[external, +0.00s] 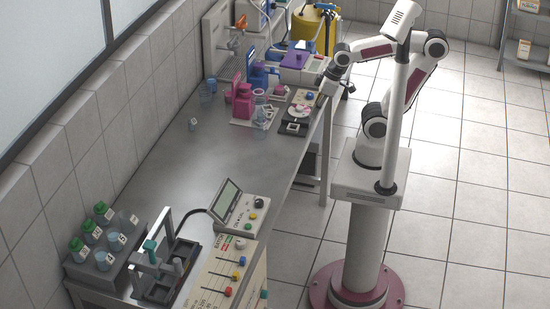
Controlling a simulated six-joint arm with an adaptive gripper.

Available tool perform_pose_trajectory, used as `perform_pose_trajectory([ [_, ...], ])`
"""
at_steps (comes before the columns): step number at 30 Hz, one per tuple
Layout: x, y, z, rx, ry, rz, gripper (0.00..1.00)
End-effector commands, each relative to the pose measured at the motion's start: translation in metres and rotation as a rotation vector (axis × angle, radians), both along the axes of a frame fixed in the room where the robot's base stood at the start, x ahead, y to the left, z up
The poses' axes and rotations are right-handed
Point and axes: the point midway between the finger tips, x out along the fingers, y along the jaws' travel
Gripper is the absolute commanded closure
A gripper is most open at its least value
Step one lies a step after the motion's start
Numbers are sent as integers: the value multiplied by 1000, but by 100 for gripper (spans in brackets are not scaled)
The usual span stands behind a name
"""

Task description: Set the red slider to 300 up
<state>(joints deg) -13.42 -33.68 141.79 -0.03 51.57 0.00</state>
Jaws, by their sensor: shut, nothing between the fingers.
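A cream slider panel (222,262) with printed scale marks stands at the front edge of the bench, near the bottom of the external view. Several small coloured knobs sit on its face. The red slider (228,292) appears to be the lowest of these, near the bottom. Its exact setting against the scale is too small to read. My gripper (326,90) is shut and empty at the far end of the bench, beside a small device with knobs. It is well apart from the slider panel. Its fingertips are small and partly hard to make out.
A console with a screen (229,199) and a rack holder (165,270) stand close to the panel. Green-capped bottles (90,232) sit in a rack at left. Pink and blue bottles and a purple-topped machine (299,62) crowd the far end. The bench middle is clear.

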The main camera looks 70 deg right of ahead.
Motion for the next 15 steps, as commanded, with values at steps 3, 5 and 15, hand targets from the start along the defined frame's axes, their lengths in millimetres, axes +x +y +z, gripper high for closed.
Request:
perform_pose_trajectory([
  [3, 6, 15, -3, -11, 28, 59, 100],
  [5, 9, 23, -4, -17, 39, 87, 100],
  [15, 29, 68, -7, -61, 82, 240, 100],
])
